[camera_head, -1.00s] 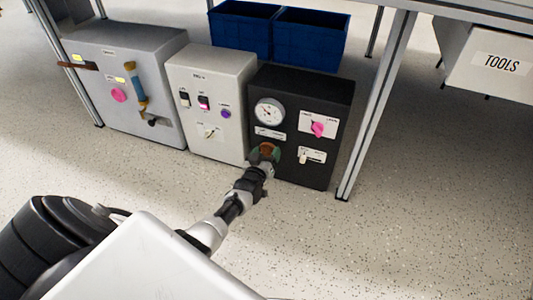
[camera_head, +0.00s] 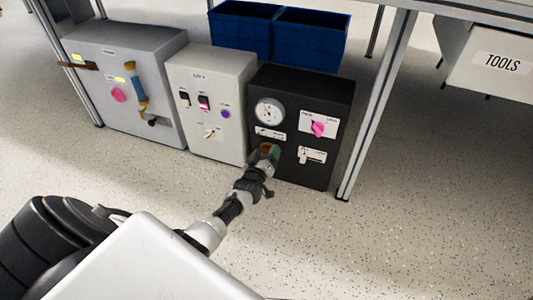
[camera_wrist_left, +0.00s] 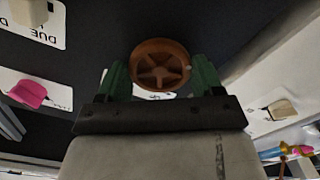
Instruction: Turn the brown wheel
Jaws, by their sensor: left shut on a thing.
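The brown wheel (camera_wrist_left: 160,65) is a round, spoked knob on the front of the black box (camera_head: 322,98). In the head view only a small part of the wheel (camera_head: 266,148) shows, at the lower left of that box. My left gripper (camera_head: 265,157) is at the wheel. In the left wrist view my left gripper (camera_wrist_left: 160,85) has one green finger on each side of the wheel, shut on its rim. The fingertips are partly hidden behind the wheel's edge. My right gripper is not in view.
The black box also carries a gauge (camera_head: 269,111), a pink knob (camera_head: 318,129) and a cream switch (camera_head: 304,157). A light panel box (camera_head: 208,136) and a grey box (camera_head: 150,60) stand to its left. A table leg (camera_head: 377,105) rises close on the right.

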